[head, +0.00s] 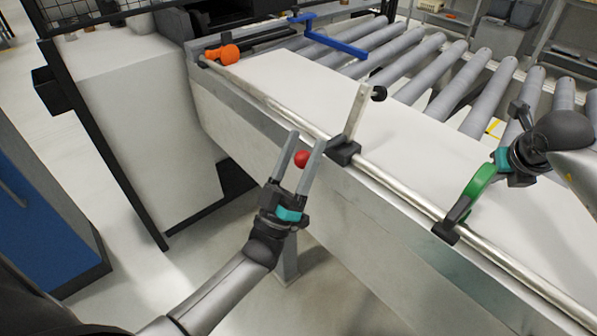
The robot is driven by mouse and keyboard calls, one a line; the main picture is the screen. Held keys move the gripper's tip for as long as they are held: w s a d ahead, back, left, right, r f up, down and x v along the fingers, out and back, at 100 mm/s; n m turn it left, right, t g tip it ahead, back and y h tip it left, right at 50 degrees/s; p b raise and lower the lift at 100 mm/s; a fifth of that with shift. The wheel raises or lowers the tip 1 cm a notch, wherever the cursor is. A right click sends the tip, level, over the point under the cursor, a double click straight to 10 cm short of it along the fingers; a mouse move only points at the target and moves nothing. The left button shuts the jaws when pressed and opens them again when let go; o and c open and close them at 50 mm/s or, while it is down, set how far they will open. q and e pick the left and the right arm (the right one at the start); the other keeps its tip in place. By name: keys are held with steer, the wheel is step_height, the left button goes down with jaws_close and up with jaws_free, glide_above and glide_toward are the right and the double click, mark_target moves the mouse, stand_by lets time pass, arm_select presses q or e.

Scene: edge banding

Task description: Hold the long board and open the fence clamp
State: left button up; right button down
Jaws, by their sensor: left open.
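A long white board (430,140) lies flat on the machine bed, beside a metal rail (398,193) along the bed's near edge. On the rail sits a dark clamp block (343,153) with a pale upright lever (356,112) and a black knob (379,93). A red ball knob (301,158) shows at the bed's front side. My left gripper (307,141) is open, its two fingers on either side of the red knob in the picture; contact cannot be told. My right gripper (508,163) is beside a green curved handle (479,190); its fingers are partly hidden.
Grey rollers (440,72) run behind the board. An orange knob (222,55) and a blue bar (335,41) are at the far left end of the bed. A pale cabinet (145,130) stands left of the bed. Floor shows between the cabinet and the bed.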

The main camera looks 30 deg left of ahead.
steer(key=shift+s+f, duration=0.2)
steer(key=shift+f, duration=0.2)
arm_select(q)
steer(key=v, duration=1.1)
steer(key=shift+r, duration=0.1)
arm_select(e)
steer(key=shift+r, duration=0.1)
steer(key=shift+w+r+p, duration=0.1)
steer(key=shift+r+p, duration=0.4)
steer(key=shift+r, duration=0.1)
arm_select(q)
steer(key=shift+r+p, duration=2.15)
steer(key=shift+r, duration=0.35)
arm_select(e)
step_height(320, 180, up, 7)
steer(key=shift+r, duration=0.15)
steer(key=shift+w, duration=0.15)
arm_select(q)
steer(key=shift+r, duration=0.1)
